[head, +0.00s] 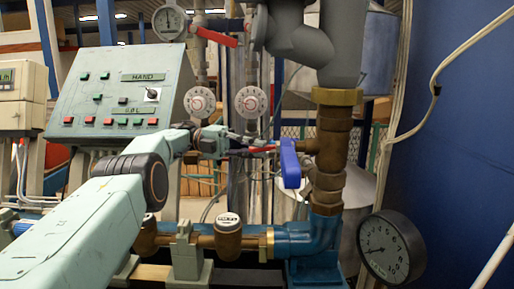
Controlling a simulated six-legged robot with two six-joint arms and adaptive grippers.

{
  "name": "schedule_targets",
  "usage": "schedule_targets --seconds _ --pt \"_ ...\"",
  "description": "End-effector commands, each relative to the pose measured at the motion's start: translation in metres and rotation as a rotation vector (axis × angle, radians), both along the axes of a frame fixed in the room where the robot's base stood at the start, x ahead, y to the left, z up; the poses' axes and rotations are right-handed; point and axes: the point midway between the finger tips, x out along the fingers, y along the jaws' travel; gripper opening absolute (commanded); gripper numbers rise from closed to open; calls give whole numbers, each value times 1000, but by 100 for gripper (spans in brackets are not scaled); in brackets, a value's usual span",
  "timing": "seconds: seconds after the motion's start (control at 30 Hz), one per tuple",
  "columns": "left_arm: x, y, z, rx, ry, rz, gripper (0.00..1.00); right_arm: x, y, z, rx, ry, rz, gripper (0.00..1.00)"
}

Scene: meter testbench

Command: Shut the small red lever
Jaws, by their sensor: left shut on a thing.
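The small red lever (262,149) lies roughly level in the middle of the head view, just left of the blue valve handle. My left gripper (250,146) reaches it from the left and is shut on it. The fingers cover part of the lever, and its pivot is hard to make out. My right gripper is not in view.
A blue handle (290,164) hangs close to the right of the gripper, before a brass pipe (333,140). Two round dials (200,102) (251,101) sit just above. A longer red lever (217,37) is higher up. A green control panel (118,95) stands left; a black gauge (390,248) lower right.

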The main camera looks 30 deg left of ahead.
Motion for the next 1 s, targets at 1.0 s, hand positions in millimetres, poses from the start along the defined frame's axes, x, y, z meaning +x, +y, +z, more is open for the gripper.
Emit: schedule_targets --seconds 1.0 --pt "4 -5 1 -6 -1 3 34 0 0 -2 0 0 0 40"
